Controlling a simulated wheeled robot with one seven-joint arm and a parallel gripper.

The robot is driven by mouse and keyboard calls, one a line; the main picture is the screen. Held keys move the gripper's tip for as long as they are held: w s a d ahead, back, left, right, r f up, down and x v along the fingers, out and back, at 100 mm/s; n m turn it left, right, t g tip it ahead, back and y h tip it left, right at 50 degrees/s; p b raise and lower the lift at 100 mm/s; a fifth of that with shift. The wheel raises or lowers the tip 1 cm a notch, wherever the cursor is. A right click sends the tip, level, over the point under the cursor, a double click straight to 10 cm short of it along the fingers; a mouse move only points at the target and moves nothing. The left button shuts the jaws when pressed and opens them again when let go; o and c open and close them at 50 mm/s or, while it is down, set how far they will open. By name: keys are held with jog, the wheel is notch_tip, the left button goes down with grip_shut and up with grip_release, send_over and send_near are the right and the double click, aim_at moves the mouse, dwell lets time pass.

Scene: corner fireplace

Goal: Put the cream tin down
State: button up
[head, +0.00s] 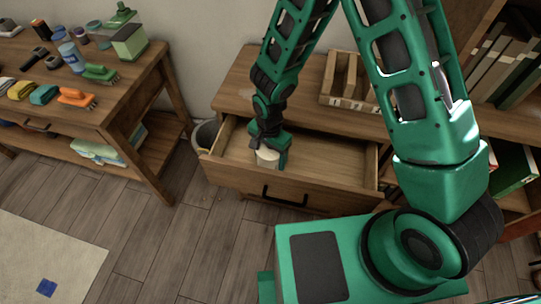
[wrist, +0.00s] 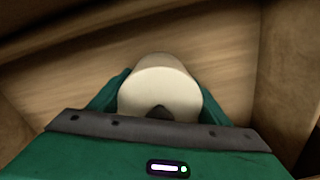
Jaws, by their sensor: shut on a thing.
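The cream tin (head: 267,158) is a small pale cylinder inside the open drawer (head: 330,170), towards its left end near the front panel. My gripper (head: 268,152) reaches down into the drawer and is shut on the tin. In the wrist view the cream tin (wrist: 160,92) sits between the two green fingers, with the wooden drawer floor behind it. I cannot tell whether the tin's underside touches the drawer floor. The drawer looks otherwise empty.
The drawer belongs to a wooden cabinet (head: 240,88) with a divided wooden box (head: 345,82) on top. A table (head: 140,90) with several tools and containers stands at left. A dark bin (head: 205,135) stands left of the drawer. Shelves with books are at right.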

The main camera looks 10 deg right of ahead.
jog(key=o, duration=1.7)
jog(key=shift+f, duration=0.1)
notch_tip(320, 180, up, 12)
jog(key=shift+r, duration=0.15)
jog(key=shift+s, duration=0.1)
